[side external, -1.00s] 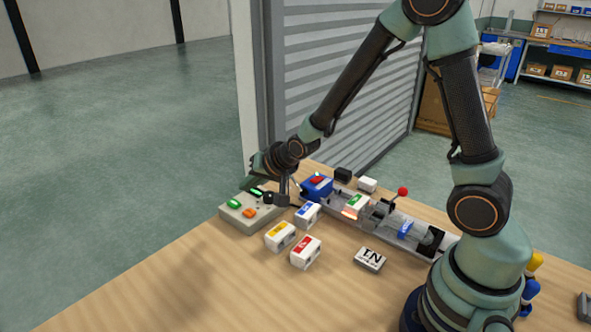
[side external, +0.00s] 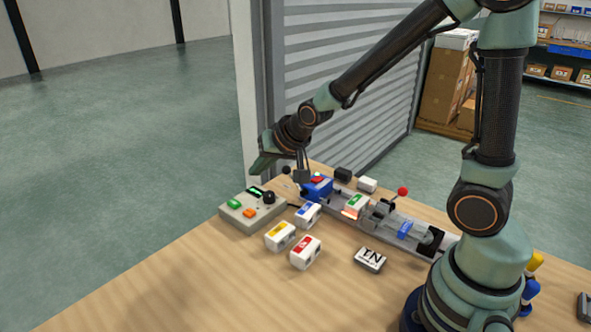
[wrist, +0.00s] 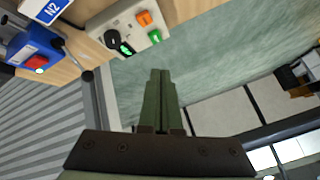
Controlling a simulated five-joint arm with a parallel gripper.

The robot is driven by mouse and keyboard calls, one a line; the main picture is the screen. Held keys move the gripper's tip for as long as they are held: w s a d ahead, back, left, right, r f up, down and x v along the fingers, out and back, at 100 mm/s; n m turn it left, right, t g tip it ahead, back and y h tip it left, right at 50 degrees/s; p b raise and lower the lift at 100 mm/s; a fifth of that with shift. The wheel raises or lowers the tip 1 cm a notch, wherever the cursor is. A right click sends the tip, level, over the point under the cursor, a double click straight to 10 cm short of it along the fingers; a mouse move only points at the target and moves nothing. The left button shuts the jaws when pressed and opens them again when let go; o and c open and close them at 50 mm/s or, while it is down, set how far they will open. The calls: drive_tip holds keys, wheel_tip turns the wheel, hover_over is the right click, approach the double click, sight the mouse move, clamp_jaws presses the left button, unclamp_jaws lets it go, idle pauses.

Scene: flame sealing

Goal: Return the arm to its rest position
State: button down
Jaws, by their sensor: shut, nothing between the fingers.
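My gripper (side external: 258,168) is shut and empty, with its green fingers side by side. In the side external view it is raised above the far edge of the table, up and behind the control box (side external: 237,219). In the wrist view my gripper (wrist: 160,72) points past the control box (wrist: 138,38) toward the green floor, touching nothing. The box has a green button, an orange button, a black knob and a lit green display.
A blue unit with a red button (side external: 318,188) stands at the end of a rail with a red-knobbed lever (side external: 402,192). White blocks with blue (side external: 307,214), yellow (side external: 280,236) and red (side external: 305,252) labels stand in front. An N1 plate (side external: 370,259) lies nearby. The table's front left is clear.

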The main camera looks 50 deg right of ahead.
drive_tip(key=s+r+n+g, duration=0.1)
drive_tip(key=s+r+n, duration=0.2)
drive_tip(key=s, duration=0.5)
drive_tip(key=s+d+r+n+g, duration=0.1)
drive_tip(key=s+r+n, duration=0.2)
drive_tip(key=s+r, duration=0.3)
drive_tip(key=shift+s+g, duration=0.3)
drive_tip(key=shift+s, duration=0.95)
